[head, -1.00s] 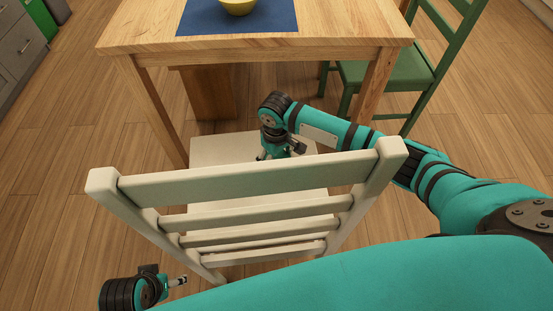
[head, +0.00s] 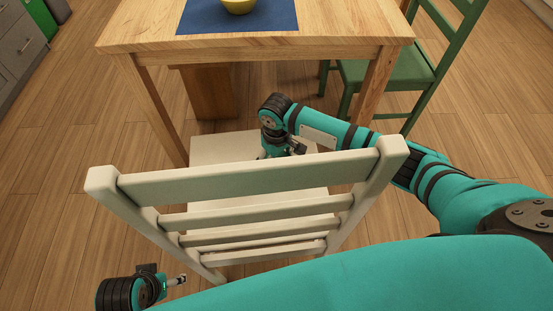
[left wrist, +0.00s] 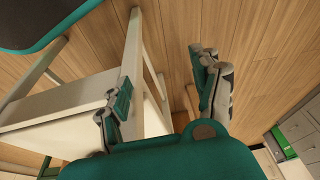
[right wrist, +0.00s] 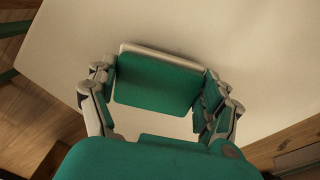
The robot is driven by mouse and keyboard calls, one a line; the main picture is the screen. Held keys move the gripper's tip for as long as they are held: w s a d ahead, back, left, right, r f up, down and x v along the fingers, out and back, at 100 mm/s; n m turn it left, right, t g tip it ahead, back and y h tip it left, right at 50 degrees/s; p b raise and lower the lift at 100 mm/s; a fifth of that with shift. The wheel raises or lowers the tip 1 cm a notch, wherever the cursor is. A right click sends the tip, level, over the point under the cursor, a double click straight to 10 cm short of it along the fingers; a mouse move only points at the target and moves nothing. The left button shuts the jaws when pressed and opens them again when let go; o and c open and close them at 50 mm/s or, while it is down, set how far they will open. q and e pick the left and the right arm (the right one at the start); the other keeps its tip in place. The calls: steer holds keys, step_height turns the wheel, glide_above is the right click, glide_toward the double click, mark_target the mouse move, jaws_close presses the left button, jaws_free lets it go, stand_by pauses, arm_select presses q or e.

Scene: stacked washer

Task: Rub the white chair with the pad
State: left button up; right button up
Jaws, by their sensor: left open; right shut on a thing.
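The white chair (head: 240,186) stands in front of the table with its slatted back toward me. Its seat (head: 220,149) shows behind the back and fills much of the right wrist view (right wrist: 240,40). My right gripper (head: 280,155) is low over the seat, reaching around the right side of the chair back. In the right wrist view the right gripper (right wrist: 155,95) is shut on the pad (right wrist: 155,82), a green block with a pale edge. The pad is at the seat surface; whether it touches is hard to tell. My left gripper (head: 180,281) is open and empty, left of the chair; its spread fingers show in the left wrist view (left wrist: 165,100).
A wooden table (head: 340,30) stands just beyond the chair, with a blue placemat (head: 200,15) and a yellow bowl (head: 238,6) on it. A green chair (head: 385,78) is at the right. Grey drawers (head: 18,45) stand far left. The floor left of the chair is clear.

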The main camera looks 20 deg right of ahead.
arm_select(q)
steer(key=shift+r, duration=0.3)
arm_select(e)
steer(key=shift+f, duration=0.3)
arm_select(q)
steer(key=shift+r, duration=0.1)
arm_select(e)
steer(key=shift+f, duration=0.1)
